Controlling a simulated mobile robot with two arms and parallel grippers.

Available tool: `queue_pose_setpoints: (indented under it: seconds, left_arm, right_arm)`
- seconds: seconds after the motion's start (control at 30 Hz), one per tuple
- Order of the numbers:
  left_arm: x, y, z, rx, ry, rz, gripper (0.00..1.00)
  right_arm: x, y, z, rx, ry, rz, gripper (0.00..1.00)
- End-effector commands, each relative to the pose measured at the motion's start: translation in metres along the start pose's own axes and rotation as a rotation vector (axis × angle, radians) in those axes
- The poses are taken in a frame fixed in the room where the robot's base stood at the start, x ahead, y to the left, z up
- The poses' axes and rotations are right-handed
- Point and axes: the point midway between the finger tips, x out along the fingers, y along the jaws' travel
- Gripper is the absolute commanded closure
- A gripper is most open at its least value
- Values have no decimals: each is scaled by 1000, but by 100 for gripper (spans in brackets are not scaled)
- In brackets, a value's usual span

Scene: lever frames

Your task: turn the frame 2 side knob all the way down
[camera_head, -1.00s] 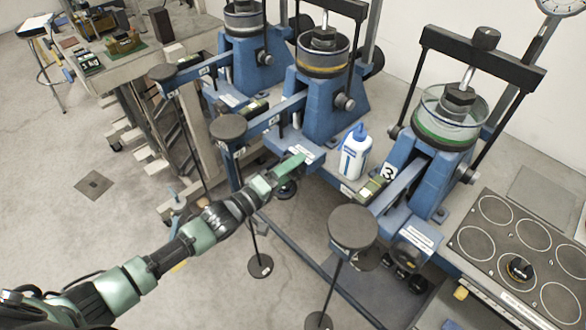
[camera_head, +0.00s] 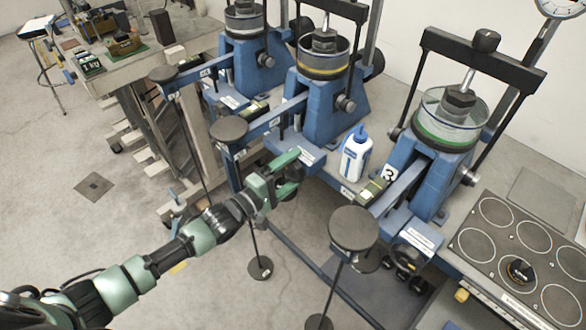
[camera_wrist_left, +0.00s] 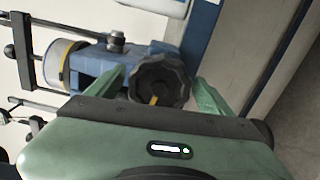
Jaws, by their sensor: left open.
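The frame 2 side knob (camera_wrist_left: 163,82) is black and lobed, with a yellow mark at its lower edge in the left wrist view. It lies between the two green fingertips of my left gripper (camera_head: 288,168), which is open. I cannot tell whether either finger touches it. In the head view the gripper is in front of the blue base of frame 2 (camera_head: 330,110), the middle frame, and largely covers the knob. My right gripper is not in view.
A white bottle with a blue cap (camera_head: 355,153) stands just right of the gripper. Frame 3 (camera_head: 425,180) is farther right, with a dark round weight pan (camera_head: 353,228) in front. Another round pan (camera_head: 229,128) is above left of the gripper.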

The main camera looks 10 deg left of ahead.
Motion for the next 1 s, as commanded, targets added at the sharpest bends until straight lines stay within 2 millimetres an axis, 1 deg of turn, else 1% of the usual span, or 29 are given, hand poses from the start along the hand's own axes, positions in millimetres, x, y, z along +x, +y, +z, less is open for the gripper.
queue_pose_setpoints:
  seconds: [0.2, 0.4, 0.5, 0.63, 1.0]
  left_arm:
    - [-23, 3, 0, 2, 0, -2, 18]
    - [-46, 2, 0, 3, 0, -3, 18]
    - [-55, 1, 0, 1, 0, -1, 18]
    - [-60, 1, 0, 1, 0, 0, 18]
    - [-59, 0, 0, 2, 0, 1, 18]
  right_arm:
    - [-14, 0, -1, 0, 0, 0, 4]
    - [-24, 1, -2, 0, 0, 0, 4]
    - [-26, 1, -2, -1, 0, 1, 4]
    - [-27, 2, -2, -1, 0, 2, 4]
    - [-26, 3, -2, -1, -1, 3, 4]
